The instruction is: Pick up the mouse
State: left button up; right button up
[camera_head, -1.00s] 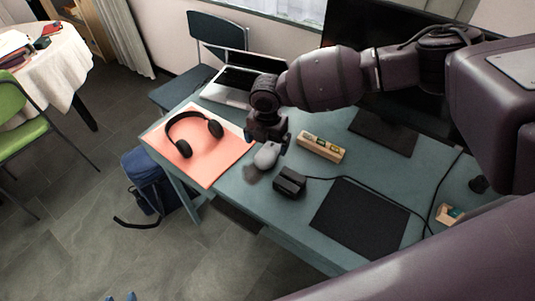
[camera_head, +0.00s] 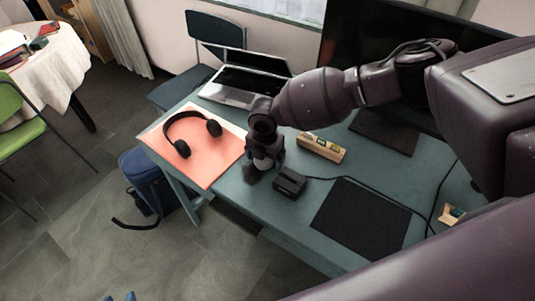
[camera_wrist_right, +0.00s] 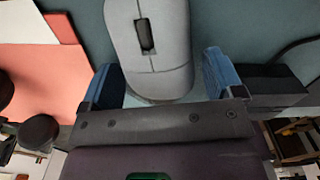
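The grey mouse (camera_head: 264,164) lies on the blue-green table (camera_head: 245,203), mostly hidden under my right gripper (camera_head: 264,158) in the head view. In the right wrist view the mouse (camera_wrist_right: 150,50), with its dark scroll wheel, extends between the blue fingertips of my right gripper (camera_wrist_right: 162,82). These fingers are open, one on each side of the mouse, with a gap showing beside it. Only the blue tips of my left gripper (camera_head: 120,297) show at the bottom edge of the head view; they are apart, with nothing seen between them.
Headphones (camera_head: 184,148) lie on an orange-pink sheet (camera_head: 213,170) left of the mouse. A black box (camera_head: 290,182) with a cable stands close at right. A wooden block (camera_head: 322,147), laptop (camera_head: 232,95) and black mat (camera_head: 360,220) are also on the table.

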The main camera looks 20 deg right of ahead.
jog(key=c, duration=0.8)
jog(key=shift+r, duration=0.65)
jog(key=shift+r+p, duration=1.2)
jog(key=shift+r, duration=8.15)
